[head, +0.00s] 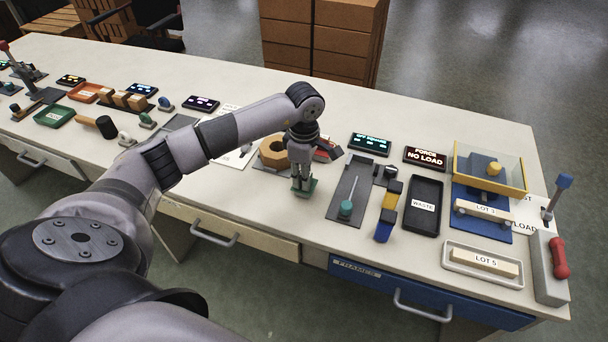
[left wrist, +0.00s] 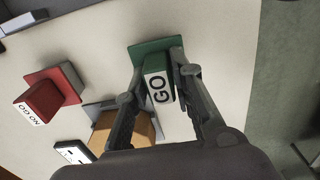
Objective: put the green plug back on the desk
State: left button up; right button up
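The green plug has a flat green base and an upright handle with a white "GO" face. In the left wrist view the handle of the green plug (left wrist: 159,84) is between the two fingers of my left gripper (left wrist: 160,75), which press against its sides. In the head view my left gripper (head: 302,180) points down at the desk (head: 275,205), near its front edge, with the green plug (head: 308,188) at its fingertips. I cannot tell whether the base touches the desk top. My right gripper is not in view.
A red plug (head: 328,150) and an orange-brown hexagonal ring (head: 268,151) stand just behind my left gripper. Bare desk lies left of the gripper.

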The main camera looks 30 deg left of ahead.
pick_arm(q)
jog(key=shift+o, duration=1.7)
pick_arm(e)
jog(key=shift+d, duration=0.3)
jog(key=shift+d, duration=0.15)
pick_arm(q)
jog(key=shift+r, duration=0.6)
notch_tip(320, 180, up, 11)
jog(key=b, duration=0.1)
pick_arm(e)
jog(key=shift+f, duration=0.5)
pick_arm(q)
jog(key=shift+d, duration=0.1)
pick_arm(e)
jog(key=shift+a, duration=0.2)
